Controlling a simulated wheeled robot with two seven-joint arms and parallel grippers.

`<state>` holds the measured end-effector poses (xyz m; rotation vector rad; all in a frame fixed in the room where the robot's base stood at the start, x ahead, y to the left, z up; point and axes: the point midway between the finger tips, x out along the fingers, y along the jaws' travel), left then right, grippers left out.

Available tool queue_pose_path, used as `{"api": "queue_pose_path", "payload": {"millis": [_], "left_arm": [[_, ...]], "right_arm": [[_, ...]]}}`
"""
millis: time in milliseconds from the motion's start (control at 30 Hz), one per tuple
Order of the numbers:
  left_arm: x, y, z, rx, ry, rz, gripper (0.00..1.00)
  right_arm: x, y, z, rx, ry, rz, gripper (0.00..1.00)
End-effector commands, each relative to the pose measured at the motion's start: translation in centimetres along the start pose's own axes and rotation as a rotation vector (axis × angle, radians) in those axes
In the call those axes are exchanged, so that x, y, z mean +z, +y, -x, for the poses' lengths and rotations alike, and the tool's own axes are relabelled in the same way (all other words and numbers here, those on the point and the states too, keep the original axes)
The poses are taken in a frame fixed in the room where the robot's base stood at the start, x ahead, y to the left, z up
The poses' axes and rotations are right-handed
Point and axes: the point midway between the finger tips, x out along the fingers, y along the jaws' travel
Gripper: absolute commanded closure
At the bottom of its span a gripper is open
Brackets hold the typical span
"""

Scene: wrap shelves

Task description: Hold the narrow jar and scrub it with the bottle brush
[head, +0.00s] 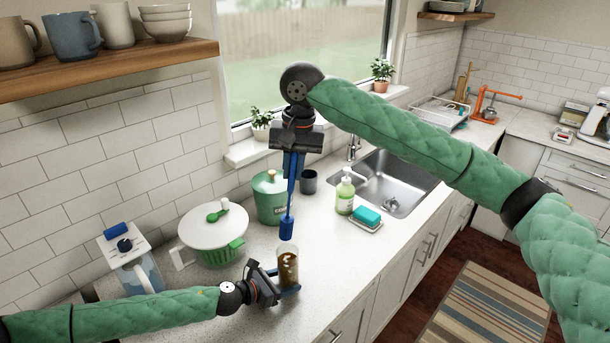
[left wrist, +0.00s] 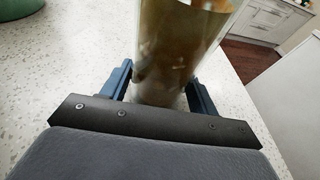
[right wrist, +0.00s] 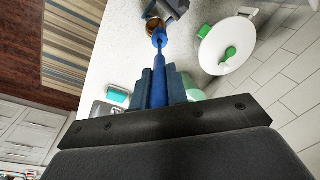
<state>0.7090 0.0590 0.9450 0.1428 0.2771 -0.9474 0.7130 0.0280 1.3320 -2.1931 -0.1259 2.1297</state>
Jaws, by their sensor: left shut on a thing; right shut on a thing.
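The narrow jar (head: 287,268) is a clear upright cylinder with brown stains inside, on the counter near its front edge. My left gripper (head: 286,290) is shut around its lower part; the jar also shows between the fingers in the left wrist view (left wrist: 180,45). The blue bottle brush (head: 287,228) hangs head down from my right gripper (head: 291,158), which is shut on its handle. The brush head is just above the jar's mouth, apart from it as far as I can see. In the right wrist view the brush (right wrist: 159,42) points toward the jar (right wrist: 154,25).
A green lidded canister (head: 270,200), a white-lidded green spinner (head: 213,232) and a water pitcher (head: 130,262) stand left. A soap bottle (head: 345,194) and a teal sponge (head: 367,214) on a dish lie right, before the sink (head: 405,170). The shelf (head: 110,70) overhangs upper left.

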Motion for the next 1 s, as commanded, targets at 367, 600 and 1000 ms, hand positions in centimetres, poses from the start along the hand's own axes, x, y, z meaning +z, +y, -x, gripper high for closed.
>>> {"api": "queue_pose_path", "payload": {"millis": [367, 600, 1000], "left_arm": [[0.0, 0.0, 0.0, 0.0, 0.001, 0.0, 0.53], [-0.1, 0.0, 0.0, 0.0, 0.001, 0.0, 0.53], [-0.1, 0.0, 0.0, 0.0, 0.001, 0.0, 0.53]], "right_arm": [[0.0, 0.3, -2.1, 0.0, 0.0, -0.001, 1.0], [0.1, 0.5, -3.9, 0.001, -0.001, -0.001, 1.0], [0.2, 0.8, -6.8, 0.0, -0.001, 0.0, 1.0]]}}
